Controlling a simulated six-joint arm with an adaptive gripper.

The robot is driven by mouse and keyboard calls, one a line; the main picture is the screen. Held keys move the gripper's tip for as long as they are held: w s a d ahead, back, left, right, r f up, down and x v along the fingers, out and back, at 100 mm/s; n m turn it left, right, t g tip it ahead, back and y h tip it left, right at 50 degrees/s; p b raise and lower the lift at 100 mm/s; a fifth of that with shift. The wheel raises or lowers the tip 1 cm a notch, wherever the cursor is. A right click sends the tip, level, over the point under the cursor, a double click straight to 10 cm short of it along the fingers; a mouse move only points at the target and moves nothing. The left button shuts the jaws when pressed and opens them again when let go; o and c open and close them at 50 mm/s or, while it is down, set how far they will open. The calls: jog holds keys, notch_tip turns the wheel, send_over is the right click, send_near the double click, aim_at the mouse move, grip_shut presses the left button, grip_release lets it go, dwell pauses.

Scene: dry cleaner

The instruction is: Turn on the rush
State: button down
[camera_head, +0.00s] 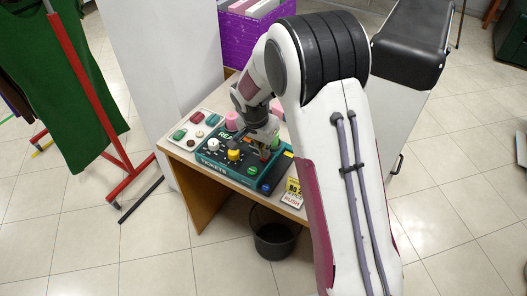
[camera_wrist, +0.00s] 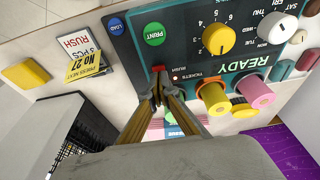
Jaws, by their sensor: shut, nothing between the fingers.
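A dark teal ticket console (camera_head: 222,171) stands on the wooden table. In the wrist view its panel (camera_wrist: 190,18) appears upside down. A small red switch (camera_wrist: 158,68) sits beside the small label RUSH, below the green PRINT button (camera_wrist: 154,34). My gripper (camera_wrist: 157,101) is shut and empty, its tips close to the red switch and just below it in the picture. I cannot tell whether they touch, or which way the switch is set. In the head view my gripper (camera_head: 266,153) is over the right part of the console, and the switch is hidden there.
Orange (camera_wrist: 214,97) and pink (camera_wrist: 257,93) spools stand close beside my fingers. A RUSH card (camera_wrist: 75,43) lies nearby. A black bin (camera_head: 275,236) stands on the floor.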

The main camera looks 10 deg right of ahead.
jog(key=shift+r, duration=0.15)
jog(key=shift+r, duration=0.5)
jog(key=s+a+v, duration=0.1)
jog(key=v, duration=1.1)
jog(key=shift+s+a, duration=0.25)
jog(key=shift+s, duration=0.05)
jog(key=s+d+r+n+t, duration=0.1)
jog(key=s+r+n, duration=0.2)
jog(key=s, duration=0.6)
jog(key=s+d+r+n+t+y, duration=0.1)
jog(key=s+r+n, duration=0.2)
jog(key=s, duration=0.7)
jog(key=s+d+r+n+t+y, duration=0.1)
jog(key=s+r, duration=0.4)
jog(key=s, duration=0.5)
jog(key=shift+d+n+t, duration=0.3)
jog(key=shift+d+n, duration=0.35)
jog(key=shift+n, duration=0.35)
